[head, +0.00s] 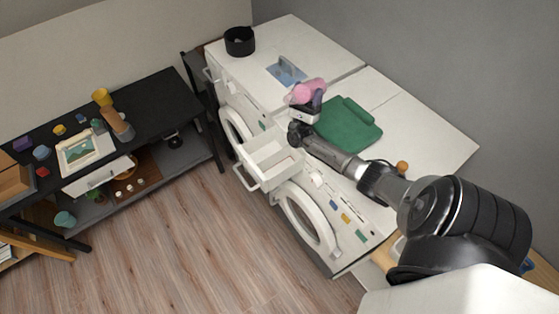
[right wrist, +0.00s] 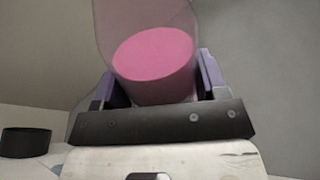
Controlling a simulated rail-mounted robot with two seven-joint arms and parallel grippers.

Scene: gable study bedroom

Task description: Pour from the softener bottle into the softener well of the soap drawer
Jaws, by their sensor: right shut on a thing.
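The softener bottle (head: 309,91) is pink and held above the white machine tops, up and to the right of the soap drawer in the head view. My right gripper (head: 306,101) is shut on it. In the right wrist view the clear-walled bottle with pink liquid (right wrist: 153,55) sits between the purple fingers; its top runs out of the picture. How far it is tilted is hard to tell. The soap drawer (head: 262,183) is pulled out of the front machine, white and divided into compartments. I cannot tell which is the softener well. My left gripper is not in view.
A green folded cloth (head: 347,124) lies on the machine top beside my right arm. A black pot (head: 239,41) and a blue patterned sheet (head: 286,70) are on the farther top. Round doors (head: 304,217) stand open below. A black shelf desk (head: 160,90) is at left.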

